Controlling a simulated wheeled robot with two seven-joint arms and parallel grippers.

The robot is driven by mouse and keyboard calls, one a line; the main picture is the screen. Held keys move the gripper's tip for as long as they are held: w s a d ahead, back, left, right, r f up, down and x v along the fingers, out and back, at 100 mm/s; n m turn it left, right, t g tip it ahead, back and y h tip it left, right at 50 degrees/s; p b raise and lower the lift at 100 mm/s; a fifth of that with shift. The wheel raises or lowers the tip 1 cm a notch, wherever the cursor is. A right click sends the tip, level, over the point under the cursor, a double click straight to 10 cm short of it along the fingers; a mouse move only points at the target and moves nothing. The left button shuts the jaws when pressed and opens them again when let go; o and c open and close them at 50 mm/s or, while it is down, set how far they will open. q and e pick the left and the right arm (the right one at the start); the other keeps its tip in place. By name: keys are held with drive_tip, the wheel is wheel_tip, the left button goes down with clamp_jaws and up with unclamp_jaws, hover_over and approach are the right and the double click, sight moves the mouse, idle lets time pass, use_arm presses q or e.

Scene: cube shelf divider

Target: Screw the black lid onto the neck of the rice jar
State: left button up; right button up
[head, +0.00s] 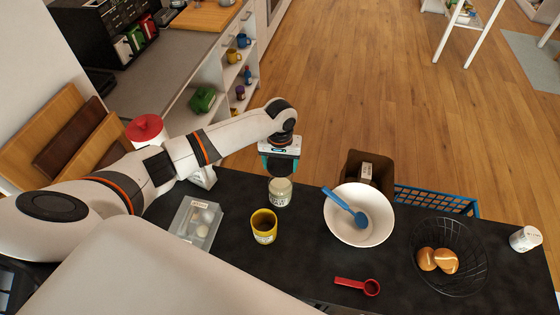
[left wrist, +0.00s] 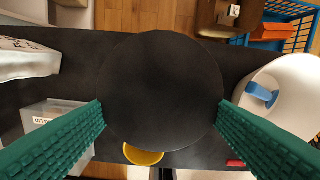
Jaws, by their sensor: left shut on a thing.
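The black lid (left wrist: 160,92) is a round flat disc that fills the middle of the left wrist view. My left gripper (head: 280,165) is shut on it, with one green finger on each side. In the head view the lid (head: 281,169) is a dark shape between the fingers, right over the rice jar (head: 279,193). The jar is pale and stands upright on the dark counter. Its neck is hidden by the lid and gripper, so I cannot tell whether the lid touches it. My right gripper is not in view.
A yellow mug (head: 264,228) stands just in front of the jar. A clear box (head: 190,232) is to the left, a white bowl (head: 345,237) with a blue spoon (head: 345,203) to the right. A red scoop (head: 358,286), wire basket (head: 463,281) and white cup (head: 525,239) lie farther right.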

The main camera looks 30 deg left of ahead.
sight(280, 182)
use_arm(q)
drive_tip(key=shift+f+b, duration=1.25)
drive_tip(key=shift+f, duration=1.5)
drive_tip(key=shift+r+p, duration=0.1)
drive_tip(key=shift+p, duration=0.2)
drive_tip(key=shift+p, duration=0.55)
drive_tip(key=shift+f+b, duration=0.55)
drive_tip(key=shift+f, duration=0.9)
